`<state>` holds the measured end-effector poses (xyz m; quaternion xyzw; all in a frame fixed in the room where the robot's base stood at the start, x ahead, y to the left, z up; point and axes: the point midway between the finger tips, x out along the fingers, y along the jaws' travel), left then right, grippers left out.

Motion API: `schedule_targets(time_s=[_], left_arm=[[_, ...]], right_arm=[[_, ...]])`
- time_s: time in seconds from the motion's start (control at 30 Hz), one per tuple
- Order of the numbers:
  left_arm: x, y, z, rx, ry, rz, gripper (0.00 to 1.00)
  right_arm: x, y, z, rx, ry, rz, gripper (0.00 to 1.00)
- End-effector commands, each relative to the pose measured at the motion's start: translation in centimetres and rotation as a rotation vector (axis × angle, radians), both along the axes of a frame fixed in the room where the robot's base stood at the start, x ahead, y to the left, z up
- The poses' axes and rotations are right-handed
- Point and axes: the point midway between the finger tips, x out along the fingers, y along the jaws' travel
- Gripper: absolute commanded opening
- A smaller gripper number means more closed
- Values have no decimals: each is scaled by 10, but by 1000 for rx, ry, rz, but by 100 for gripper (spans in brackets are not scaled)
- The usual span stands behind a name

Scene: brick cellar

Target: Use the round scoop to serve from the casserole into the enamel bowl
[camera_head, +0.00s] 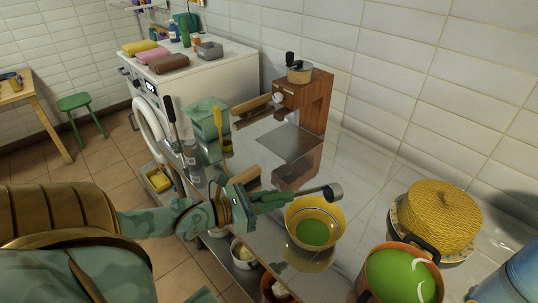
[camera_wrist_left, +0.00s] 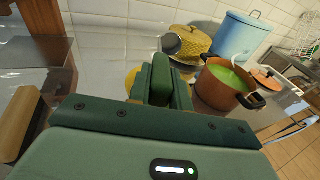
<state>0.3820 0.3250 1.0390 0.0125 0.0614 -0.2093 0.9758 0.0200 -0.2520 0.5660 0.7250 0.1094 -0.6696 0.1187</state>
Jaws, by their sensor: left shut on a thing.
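My left gripper (camera_head: 262,203) is shut on the handle of the round scoop (camera_head: 334,192). The scoop's grey cup is at the far rim of the enamel bowl in the picture, apparently above it; its contents cannot be made out. The enamel bowl (camera_head: 294,212) is yellow and holds some green food. The casserole (camera_head: 368,285) is orange-brown with green food inside and stands to the right, nearer me. In the left wrist view my gripper's fingers (camera_wrist_left: 161,80) are closed together, and the casserole (camera_wrist_left: 215,98) stands beyond them. My right gripper is out of view.
Bottles and a green box (camera_head: 207,117) are on the left. Shiny counter lies open between grinder and basket.

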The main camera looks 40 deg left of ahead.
Motion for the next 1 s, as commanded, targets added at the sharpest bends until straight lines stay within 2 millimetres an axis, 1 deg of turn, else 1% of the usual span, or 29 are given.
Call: schedule_targets(time_s=[0.03,0.37,0.57,0.6,0.67,0.8,1.0], left_arm=[[2,-1,13,9,13,0,0],[17,-7,44,104,215,0,0],[32,-12,73,195,400,0,0],[37,-15,71,202,429,0,0],[42,-17,74,221,474,0,0],[55,-23,86,267,582,3,0],[72,-32,98,326,725,3,0]], right_arm=[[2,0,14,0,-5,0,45],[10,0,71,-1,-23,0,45],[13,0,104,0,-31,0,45],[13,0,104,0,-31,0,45],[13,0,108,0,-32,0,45],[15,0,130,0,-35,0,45],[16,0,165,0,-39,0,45]])
